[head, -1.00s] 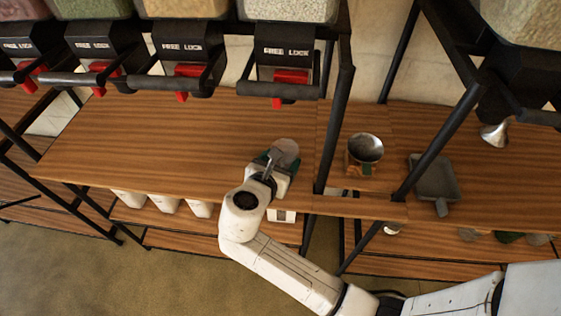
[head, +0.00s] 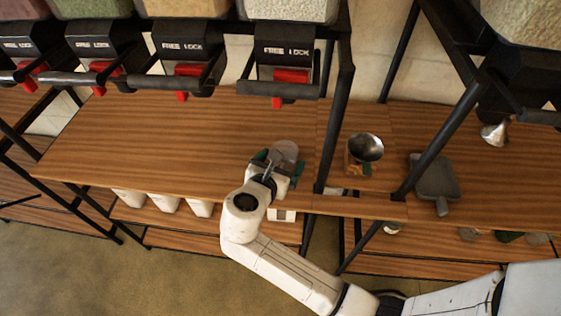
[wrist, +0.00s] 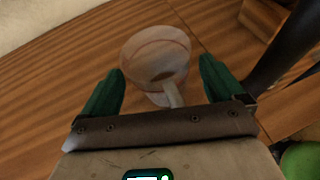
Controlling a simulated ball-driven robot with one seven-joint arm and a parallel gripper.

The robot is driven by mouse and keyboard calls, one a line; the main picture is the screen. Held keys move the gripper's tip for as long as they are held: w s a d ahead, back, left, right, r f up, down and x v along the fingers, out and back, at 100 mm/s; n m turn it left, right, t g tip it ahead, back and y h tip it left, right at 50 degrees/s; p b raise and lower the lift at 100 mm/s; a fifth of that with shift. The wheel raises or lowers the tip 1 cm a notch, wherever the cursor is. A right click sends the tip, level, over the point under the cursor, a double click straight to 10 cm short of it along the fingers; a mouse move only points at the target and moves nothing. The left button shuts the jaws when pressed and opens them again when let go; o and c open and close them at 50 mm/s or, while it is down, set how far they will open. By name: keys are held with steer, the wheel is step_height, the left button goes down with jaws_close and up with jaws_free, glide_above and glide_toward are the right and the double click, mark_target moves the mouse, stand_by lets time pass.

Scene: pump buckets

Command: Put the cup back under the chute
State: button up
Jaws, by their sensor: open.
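The cup (wrist: 155,58) is a clear, pale see-through cup with a handle. It stands on the wooden shelf (head: 150,140), and in the head view it shows (head: 287,150) just beyond my gripper. My gripper (wrist: 160,85) has two green fingers, spread apart on either side of the cup's near side and handle. They do not close on it. It also shows in the head view (head: 272,163). A chute with a red lever (head: 290,77), marked FREE and LOCK, hangs above the shelf, behind the cup.
A metal bowl on a wooden stand (head: 366,149) is right of a black post (head: 333,110). A grey scoop-like tray (head: 434,178) lies farther right. White containers (head: 165,202) sit below the shelf. The shelf left of the cup is clear.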

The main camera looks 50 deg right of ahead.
steer(key=v, duration=1.2)
steer(key=shift+b, duration=0.3)
